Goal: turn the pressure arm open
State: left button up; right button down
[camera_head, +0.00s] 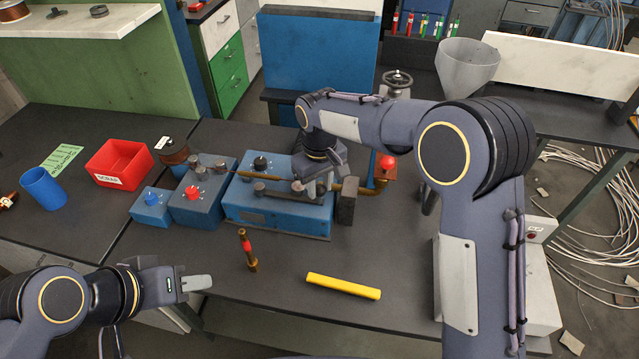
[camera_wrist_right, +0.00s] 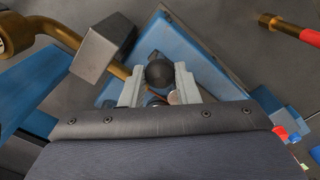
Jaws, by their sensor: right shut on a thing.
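The blue pipe machine (camera_head: 280,203) stands on the dark bench in the middle of the head view. My right gripper (camera_head: 313,188) reaches down over its right part, and its fingers largely hide what they grasp. In the right wrist view, a black ball knob (camera_wrist_right: 160,74) sits between the two grey fingers of my right gripper (camera_wrist_right: 160,88), which is shut on it. I take it as the knob of the pressure arm; the lever below is mostly hidden. My left gripper (camera_head: 195,284) is at the lower left, apart from everything; its finger gap does not show.
A grey block (camera_head: 346,200) and a brass pipe (camera_head: 372,191) stand just right of my right gripper. A yellow bar (camera_head: 343,286) and a brass tool with a red band (camera_head: 247,250) are on the front bench. A red scrap bin (camera_head: 122,164) and blue cup (camera_head: 43,187) are left.

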jog(key=shift+s+a+m, duration=0.2)
jog(key=shift+s+m, duration=0.3)
jog(key=shift+s, duration=0.15)
jog(key=s+a+m+b, duration=0.1)
jog(key=s+a+m, duration=0.7)
jog(key=m, duration=0.1)
jog(key=shift+s, duration=0.35)
jog(key=c, duration=1.1)
grip_release()
notch_tip(320, 180, up, 8)
jog(key=shift+f, duration=0.1)
